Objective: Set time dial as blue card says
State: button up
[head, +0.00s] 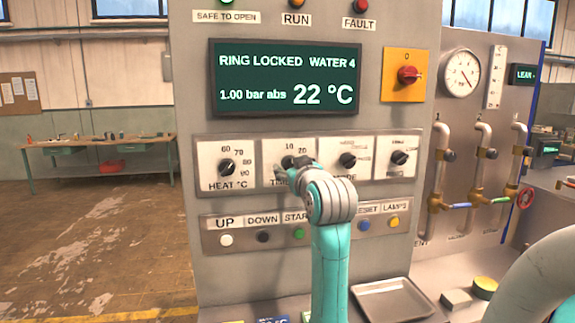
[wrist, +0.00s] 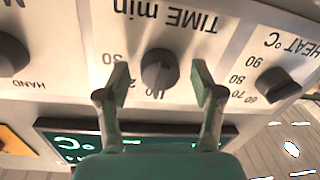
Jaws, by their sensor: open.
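The TIME min dial is a black knob (wrist: 160,68) on a white plate, upside down in the wrist view. The numbers 10 and 30 show by it; a finger partly covers the 20. Its pointer setting is too unclear to read. My gripper (wrist: 160,80) is open, one finger on each side of the knob, with gaps visible. In the head view my gripper (head: 289,172) is at the TIME plate and covers part of the dial and label. A blue card (head: 272,320) is cut off at the bottom edge; its text is not readable.
The HEAT dial (head: 226,168) is left of TIME, the MODE dial (head: 347,160) right. Buttons, including a white UP button (head: 226,240), lie below. The screen (head: 285,78) reads RING LOCKED, WATER 4, 22 °C. An empty metal tray (head: 391,300) sits below right.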

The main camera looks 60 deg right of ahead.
jog(key=c, duration=1.1)
jog(key=shift+c, duration=0.2)
jog(key=shift+m, duration=0.3)
jog(key=m, duration=0.4)
jog(key=shift+m+h, duration=0.3)
jog(key=shift+m, duration=1.9)
